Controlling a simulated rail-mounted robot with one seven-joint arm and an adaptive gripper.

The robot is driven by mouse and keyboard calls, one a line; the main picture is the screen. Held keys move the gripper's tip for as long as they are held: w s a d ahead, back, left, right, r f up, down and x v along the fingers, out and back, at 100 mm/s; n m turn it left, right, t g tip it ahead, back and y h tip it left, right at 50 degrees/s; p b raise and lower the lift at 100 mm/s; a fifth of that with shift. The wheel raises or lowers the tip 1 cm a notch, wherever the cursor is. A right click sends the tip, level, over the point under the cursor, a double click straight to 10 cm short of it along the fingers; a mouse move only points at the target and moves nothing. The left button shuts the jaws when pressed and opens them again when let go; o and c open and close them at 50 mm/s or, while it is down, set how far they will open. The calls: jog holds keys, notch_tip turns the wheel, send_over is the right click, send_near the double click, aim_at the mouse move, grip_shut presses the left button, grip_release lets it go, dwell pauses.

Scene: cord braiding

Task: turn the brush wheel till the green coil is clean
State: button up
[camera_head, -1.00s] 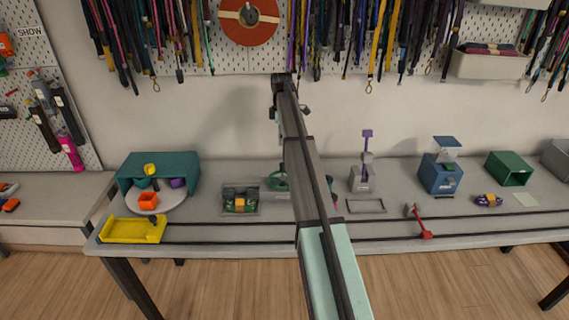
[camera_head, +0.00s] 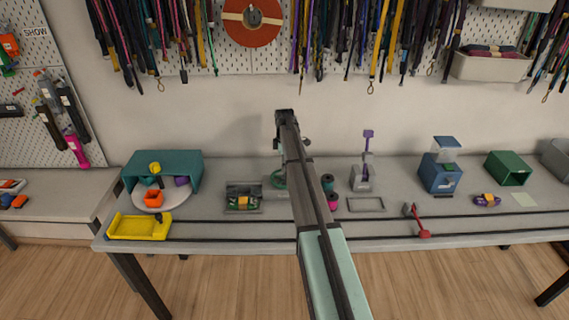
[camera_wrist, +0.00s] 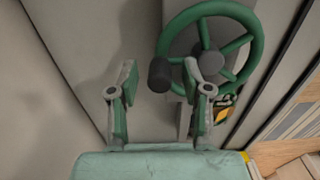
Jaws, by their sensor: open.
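The green brush wheel (camera_wrist: 249,52) has spokes, a grey hub and a dark handle knob (camera_wrist: 159,75) on its rim in the wrist view. In the head view the wheel (camera_head: 277,181) is partly hidden behind my arm. My gripper (camera_wrist: 160,78) is open, its fingers either side of the knob's line; I cannot tell whether they touch it. A grey tray (camera_head: 229,207) left of the wheel holds green, dark and yellow-orange pieces. The green coil seems to be among them, but its cleanness cannot be made out. Part of this shows below the wheel in the wrist view.
Dark teal and pink spools (camera_head: 333,201) stand just right of my arm. A grey stand with a purple lever (camera_head: 368,134) and an empty frame (camera_head: 366,210) lie further right. A yellow tray (camera_head: 139,227) is at the left front. Dark rails run along the table front.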

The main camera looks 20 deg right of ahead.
grip_shut()
jog(key=shift+d, duration=0.1)
